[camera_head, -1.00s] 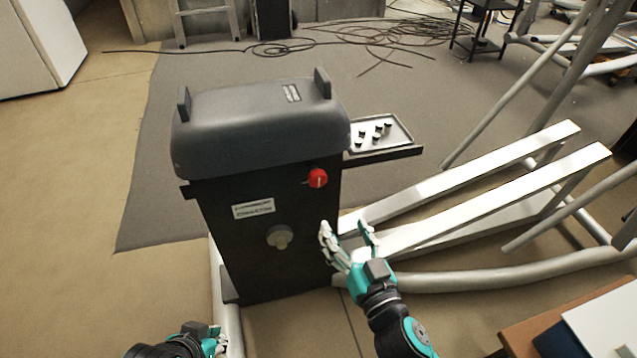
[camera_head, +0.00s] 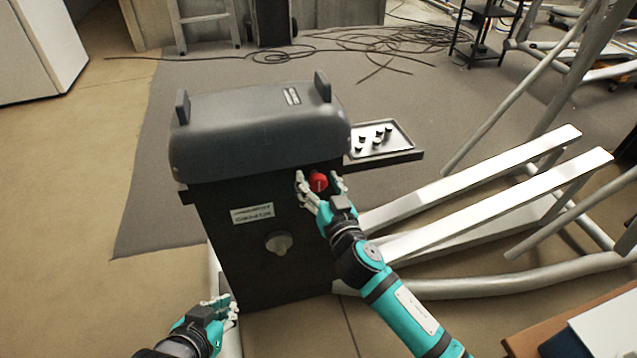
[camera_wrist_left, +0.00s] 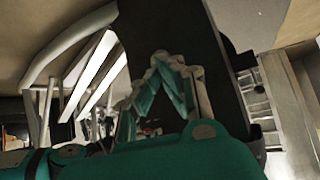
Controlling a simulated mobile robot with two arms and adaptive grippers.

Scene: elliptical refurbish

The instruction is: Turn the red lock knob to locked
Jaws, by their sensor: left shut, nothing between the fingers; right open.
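The red lock knob (camera_head: 318,182) sits on the upper right of the black front panel (camera_head: 230,240) of the elliptical's housing. My right gripper (camera_head: 321,184) is open, with one finger on each side of the knob. I cannot tell whether the fingers touch it. The knob's white mark is hard to read now. My left gripper (camera_head: 228,304) is shut and empty, low in front of the panel's bottom left corner. It also shows in the left wrist view (camera_wrist_left: 160,62), with the dark housing behind it.
A tray (camera_head: 405,142) with several small dark parts juts out at the housing's right. White foot rails (camera_head: 490,200) run to the right. A table corner (camera_head: 545,335) is at lower right.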

